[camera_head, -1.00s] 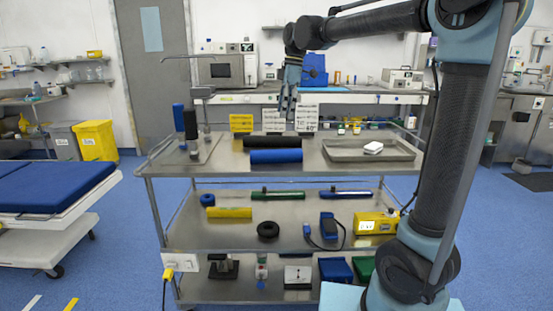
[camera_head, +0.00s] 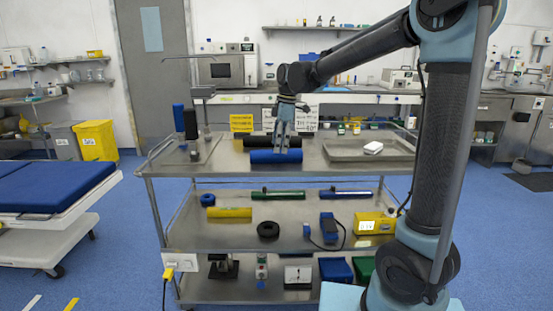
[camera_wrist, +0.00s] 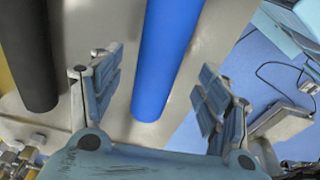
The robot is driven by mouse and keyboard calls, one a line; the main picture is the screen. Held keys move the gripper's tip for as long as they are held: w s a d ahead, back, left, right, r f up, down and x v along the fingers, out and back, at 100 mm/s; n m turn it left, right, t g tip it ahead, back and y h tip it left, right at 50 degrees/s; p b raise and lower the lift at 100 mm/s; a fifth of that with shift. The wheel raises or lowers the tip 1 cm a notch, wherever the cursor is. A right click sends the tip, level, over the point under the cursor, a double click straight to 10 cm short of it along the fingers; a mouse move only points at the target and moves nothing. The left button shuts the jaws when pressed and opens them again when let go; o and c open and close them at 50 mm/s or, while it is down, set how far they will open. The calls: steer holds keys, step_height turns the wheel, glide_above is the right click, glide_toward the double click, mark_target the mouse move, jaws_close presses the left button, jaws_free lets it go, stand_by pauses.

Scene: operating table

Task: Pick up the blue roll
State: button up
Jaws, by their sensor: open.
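The blue roll (camera_head: 265,157) lies lengthwise along the front of the cart's top shelf, in front of a black roll (camera_head: 260,142). My gripper (camera_head: 281,150) points down at the blue roll's right half in the head view. The black roll (camera_wrist: 28,60) lies to the left, outside the fingers. The fingers do not appear to touch the blue roll.
A steel tray (camera_head: 340,155) with a white object (camera_head: 373,148) sits right on the top shelf. A stand with upright blue and black rolls is at the left. Yellow and white signs (camera_head: 241,123) stand behind. Lower shelves (camera_head: 235,237) hold several items.

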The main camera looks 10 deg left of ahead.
mark_target(276, 156)
steer(key=shift+s+a+f, duration=0.1)
steer(key=shift+a+f, duration=0.15)
steer(key=shift+f, duration=0.85)
steer(key=shift+a+f, duration=0.25)
steer(key=shift+f, duration=0.8)
steer(key=c, duration=1.3)
